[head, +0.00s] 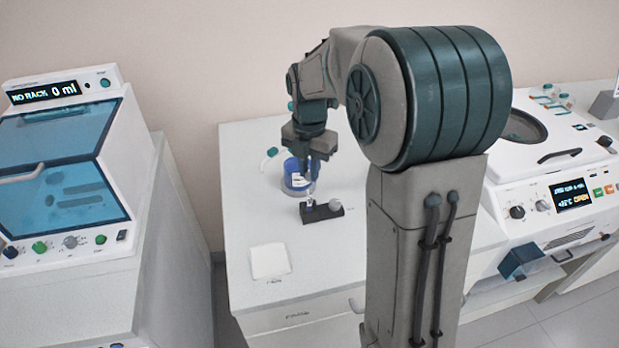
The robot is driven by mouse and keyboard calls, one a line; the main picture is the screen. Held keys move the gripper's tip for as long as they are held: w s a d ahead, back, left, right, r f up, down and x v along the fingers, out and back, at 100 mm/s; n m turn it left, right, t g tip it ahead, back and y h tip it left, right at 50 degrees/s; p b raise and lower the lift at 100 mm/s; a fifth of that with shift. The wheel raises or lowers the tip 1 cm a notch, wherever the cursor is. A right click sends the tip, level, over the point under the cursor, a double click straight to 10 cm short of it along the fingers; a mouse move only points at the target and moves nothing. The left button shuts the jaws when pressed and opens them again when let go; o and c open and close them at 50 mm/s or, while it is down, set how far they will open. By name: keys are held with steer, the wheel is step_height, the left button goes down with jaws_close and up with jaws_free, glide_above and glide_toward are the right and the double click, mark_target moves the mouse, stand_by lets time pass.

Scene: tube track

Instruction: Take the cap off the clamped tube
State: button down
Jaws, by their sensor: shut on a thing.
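The clamp is a small dark block (331,211) on the white bench, with a pale round knob (334,201) at its right end. A small clear tube (309,204) stands at its left end. My gripper (312,181) points down just above the tube, its dark fingers shut on the cap. The cap is hidden between the fingers and too small to make out. I cannot tell whether the cap still touches the tube.
A white pad (269,262) lies at the front left of the bench (250,180). A blue-windowed machine (70,170) is at left; an open-lidded centrifuge-like machine (535,165) is at right. My arm hides the bench's right part.

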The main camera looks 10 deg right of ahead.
steer(key=w+d+r+p, duration=0.2)
steer(key=d+r, duration=0.9)
steer(key=shift+w+d, duration=0.15)
steer(key=shift+w, duration=0.2)
steer(key=shift+f, duration=0.15)
